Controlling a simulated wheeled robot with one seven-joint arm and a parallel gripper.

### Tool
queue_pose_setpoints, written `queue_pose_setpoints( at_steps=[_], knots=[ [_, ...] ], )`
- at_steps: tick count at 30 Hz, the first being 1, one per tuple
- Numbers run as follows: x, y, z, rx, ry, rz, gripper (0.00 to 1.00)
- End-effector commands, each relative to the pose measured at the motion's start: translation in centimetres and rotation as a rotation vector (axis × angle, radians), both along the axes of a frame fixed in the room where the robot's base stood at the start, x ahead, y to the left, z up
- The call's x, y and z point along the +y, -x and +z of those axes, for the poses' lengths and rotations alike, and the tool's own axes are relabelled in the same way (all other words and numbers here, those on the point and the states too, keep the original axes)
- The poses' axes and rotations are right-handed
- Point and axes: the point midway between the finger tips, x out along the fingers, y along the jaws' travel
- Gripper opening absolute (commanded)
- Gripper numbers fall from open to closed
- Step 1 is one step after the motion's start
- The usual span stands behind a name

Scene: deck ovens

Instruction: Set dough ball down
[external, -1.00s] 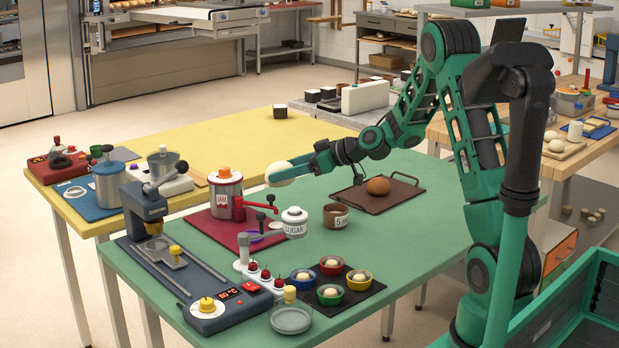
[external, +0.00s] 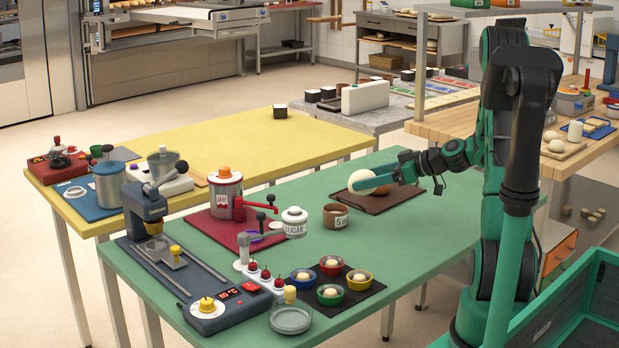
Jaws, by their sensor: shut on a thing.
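A large pale dough ball (external: 361,181) is at the tip of my gripper (external: 378,183), which is shut on it. The ball is over the left part of the brown tray (external: 401,197) on the green table (external: 330,269). I cannot tell whether it touches the tray. A brown ball (external: 381,190) on the tray is mostly hidden behind my gripper and the dough ball.
A brown cup (external: 336,216) stands just left of the tray. A sugar dispenser (external: 294,222), a jam pot (external: 226,191) and several coloured bowls (external: 331,294) are on the same table. The green table's front right is clear.

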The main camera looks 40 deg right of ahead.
Motion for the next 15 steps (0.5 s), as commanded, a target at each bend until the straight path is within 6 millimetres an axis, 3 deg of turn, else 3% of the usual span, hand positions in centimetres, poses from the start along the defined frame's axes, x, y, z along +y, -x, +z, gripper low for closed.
queue_pose_setpoints(
  at_steps=[6,15],
  knots=[
    [-4.3,5.4,-0.3,0.0,-0.002,-0.025,0.37],
    [-8.3,13.0,-0.1,-0.001,-0.001,-0.046,0.37]
  ],
)
